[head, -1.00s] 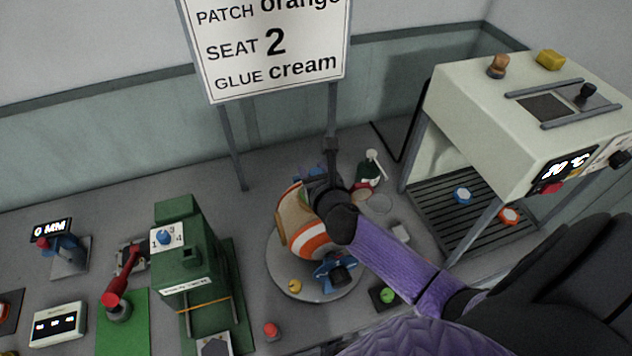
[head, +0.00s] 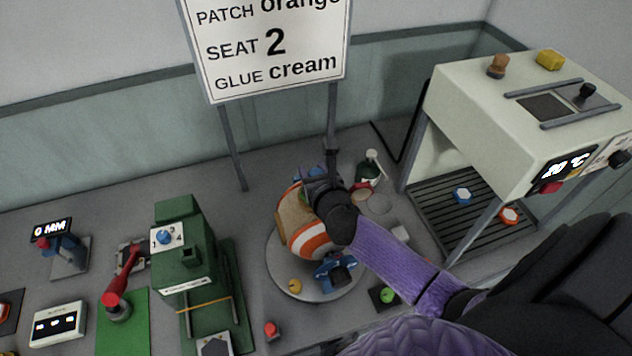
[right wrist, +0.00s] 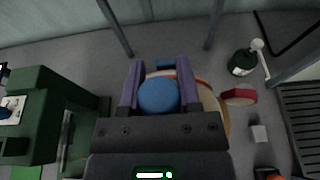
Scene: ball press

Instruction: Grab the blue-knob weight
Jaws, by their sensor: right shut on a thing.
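My right gripper (head: 316,180) is over the back of the round turntable, beside the striped ball. In the right wrist view a round blue knob (right wrist: 158,96) sits between its two fingers, and the gripper is shut on it. The body of the weight under the knob is hidden. In the head view the arm and gripper cover most of the knob. The orange, white and tan ball (head: 308,240) lies on the turntable (head: 288,283), partly hidden by my right arm. My left gripper is not in view.
A green press (head: 185,250) stands left of the turntable. A cream heater (head: 480,120) on legs stands at the right, over a dark rack with blue (head: 462,195) and orange (head: 509,215) hexagonal pieces. A green bottle (head: 369,170) stands behind right. A sign (head: 270,50) stands at the back.

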